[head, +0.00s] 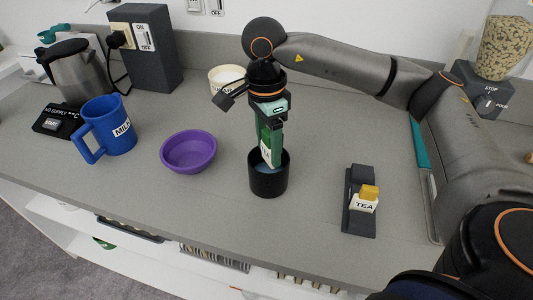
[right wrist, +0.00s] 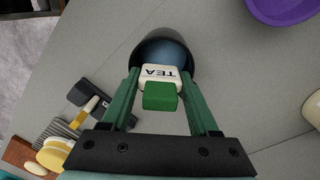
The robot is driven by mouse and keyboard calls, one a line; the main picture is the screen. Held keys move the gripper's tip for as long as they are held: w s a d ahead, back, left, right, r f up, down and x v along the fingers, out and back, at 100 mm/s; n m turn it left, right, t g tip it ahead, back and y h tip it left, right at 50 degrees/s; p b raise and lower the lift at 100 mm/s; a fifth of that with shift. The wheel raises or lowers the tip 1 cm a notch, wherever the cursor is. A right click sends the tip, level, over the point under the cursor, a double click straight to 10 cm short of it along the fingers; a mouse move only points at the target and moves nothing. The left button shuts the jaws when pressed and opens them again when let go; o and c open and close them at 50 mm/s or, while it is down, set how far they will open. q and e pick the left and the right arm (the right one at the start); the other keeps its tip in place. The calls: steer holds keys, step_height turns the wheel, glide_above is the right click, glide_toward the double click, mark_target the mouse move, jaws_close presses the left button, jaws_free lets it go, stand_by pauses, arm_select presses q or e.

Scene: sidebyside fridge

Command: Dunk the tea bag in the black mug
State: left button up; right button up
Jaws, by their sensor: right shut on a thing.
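The black mug (head: 268,184) stands upright on the grey counter with bluish liquid inside. My right gripper (head: 269,128) points down over the mug and is shut on a tea bag (head: 266,153) with a white TEA label. The bag's lower end is at the mug's opening; I cannot tell whether it touches the liquid. In the right wrist view the bag's green grip block (right wrist: 160,96) sits between the fingers, with the mug (right wrist: 160,42) beyond it. A second tea bag (head: 366,201) with a yellow grip block sits in a dark holder (head: 358,222). My left gripper is not in view.
A purple bowl (head: 188,152) and a blue MILK jug (head: 108,128) stand left of the mug. A white tub (head: 225,78) is behind it. The counter between mug and holder is clear.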

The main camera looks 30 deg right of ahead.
steer(key=shift+r+p, duration=1.6)
steer(key=shift+r, duration=1.25)
steer(key=shift+r+p, duration=1.4)
steer(key=shift+r, duration=0.65)
steer(key=shift+f, duration=0.1)
